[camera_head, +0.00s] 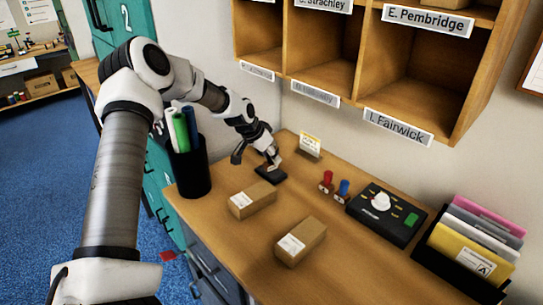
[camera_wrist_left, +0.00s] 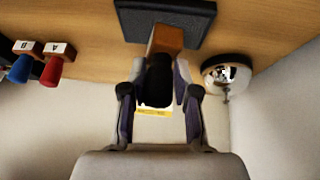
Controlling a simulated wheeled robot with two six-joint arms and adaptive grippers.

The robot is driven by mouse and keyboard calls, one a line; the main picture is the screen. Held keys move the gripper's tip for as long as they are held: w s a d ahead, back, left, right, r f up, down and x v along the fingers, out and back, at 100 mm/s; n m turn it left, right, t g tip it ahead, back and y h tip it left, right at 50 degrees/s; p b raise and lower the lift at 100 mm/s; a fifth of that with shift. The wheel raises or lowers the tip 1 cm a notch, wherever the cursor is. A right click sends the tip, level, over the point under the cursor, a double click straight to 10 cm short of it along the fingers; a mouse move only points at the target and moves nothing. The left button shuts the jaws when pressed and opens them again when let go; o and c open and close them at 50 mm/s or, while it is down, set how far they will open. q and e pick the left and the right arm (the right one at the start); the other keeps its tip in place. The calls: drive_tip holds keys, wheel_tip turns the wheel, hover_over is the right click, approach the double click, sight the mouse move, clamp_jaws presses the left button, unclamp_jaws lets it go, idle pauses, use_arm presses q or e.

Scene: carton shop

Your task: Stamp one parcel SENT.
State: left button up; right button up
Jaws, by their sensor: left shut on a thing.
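My left gripper (camera_head: 267,158) is shut on a stamp at the far part of the desk. In the left wrist view, the stamp (camera_wrist_left: 165,40) has a black handle and a wooden block, held between the fingers (camera_wrist_left: 159,82). Its block end is at a dark ink pad (camera_head: 271,176), which also shows in the wrist view (camera_wrist_left: 188,14); I cannot tell whether they touch. Two brown parcels with white labels lie on the desk: one nearer the pad (camera_head: 258,200), one further front right (camera_head: 305,242). My right gripper is not in view.
A red-handled stamp (camera_head: 327,178) and a blue-handled stamp (camera_head: 343,188) stand right of the pad. A small sign (camera_head: 310,143), a black device (camera_head: 386,214), a folder rack (camera_head: 446,272) and a pen cup (camera_head: 193,176) surround the work area. A silver bell (camera_wrist_left: 227,76) is near the gripper.

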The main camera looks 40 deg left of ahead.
use_arm(q)
drive_tip(key=shift+d+r, duration=0.1)
idle(0.4)
drive_tip(key=shift+f+b, duration=0.4)
drive_tip(key=shift+f, duration=0.15)
idle(1.1)
wheel_tip(320, 180, up, 7)
drive_tip(key=p, duration=0.6)
drive_tip(key=shift+p, duration=0.4)
drive_tip(key=shift+f, duration=0.1)
